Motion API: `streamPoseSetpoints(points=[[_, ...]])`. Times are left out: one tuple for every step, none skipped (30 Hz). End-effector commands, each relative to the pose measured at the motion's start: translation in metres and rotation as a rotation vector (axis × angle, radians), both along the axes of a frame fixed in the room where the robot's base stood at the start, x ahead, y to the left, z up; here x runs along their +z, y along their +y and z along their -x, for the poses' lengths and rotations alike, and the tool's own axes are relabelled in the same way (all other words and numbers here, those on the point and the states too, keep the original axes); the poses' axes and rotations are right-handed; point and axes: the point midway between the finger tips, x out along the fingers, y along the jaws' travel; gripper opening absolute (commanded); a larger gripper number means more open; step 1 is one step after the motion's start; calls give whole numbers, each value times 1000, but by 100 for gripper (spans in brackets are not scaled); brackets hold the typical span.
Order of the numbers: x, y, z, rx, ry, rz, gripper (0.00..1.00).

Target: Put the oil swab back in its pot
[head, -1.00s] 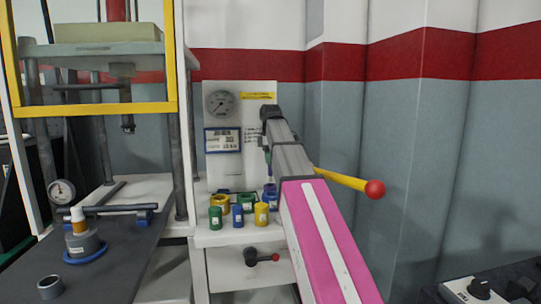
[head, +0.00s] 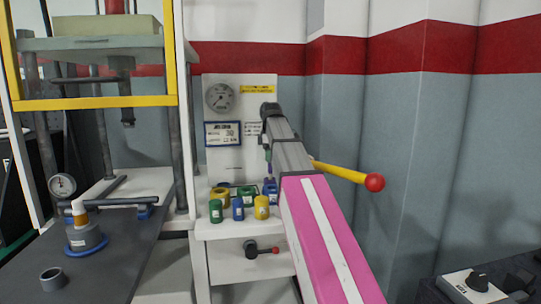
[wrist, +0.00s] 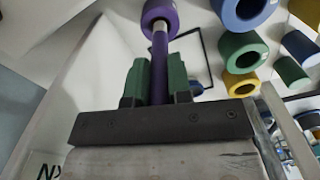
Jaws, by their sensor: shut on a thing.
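My gripper (wrist: 158,85) has green fingers shut on a purple rod, which I take to be the oil swab (wrist: 159,62). A pale grey shaft continues from the rod to a purple round piece (wrist: 154,9) at the top of the wrist view. I cannot tell whether this piece is the pot or part of the swab, or whether the shaft is inside it. In the head view my gripper (head: 268,150) is over the right side of the white cabinet top.
Blue (wrist: 245,8), green (wrist: 243,52) and yellow (wrist: 241,84) hollow pots stand to the right in the wrist view. Green (head: 215,211), blue (head: 238,208) and yellow (head: 262,207) cylinders line the cabinet front. A gauge panel (head: 238,165) stands behind. The press frame (head: 90,109) is at left.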

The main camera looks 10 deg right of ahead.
Motion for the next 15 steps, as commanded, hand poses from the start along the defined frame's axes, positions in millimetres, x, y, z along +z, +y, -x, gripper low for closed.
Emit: streamPoseSetpoints(points=[[-3, 0, 0, 0, 0, 0, 0], [-4, 0, 0, 0, 0, 0, 0], [-6, 0, 0, 0, 0, 0, 0], [-7, 0, 0, 0, 0, 0, 0], [-9, 0, 0, 0, 0, 0, 0], [-10, 0, 0, 0, 1, 0, 0], [-12, 0, 0, 0, 1, 0, 0], [-13, 0, 0, 0, 1, 0, 0], [-15, 0, 0, 0, 1, 0, 0], [-16, 0, 0, 0, 1, 0, 0], [-17, 0, 0, 0, 1, 0, 0], [-19, 0, 0, 0, 1, 0, 0], [-20, 0, 0, 0, 1, 0, 0], [-21, 0, 0, 0, 1, 0, 0], [-23, 0, 0, 0, 1, 0, 0]])
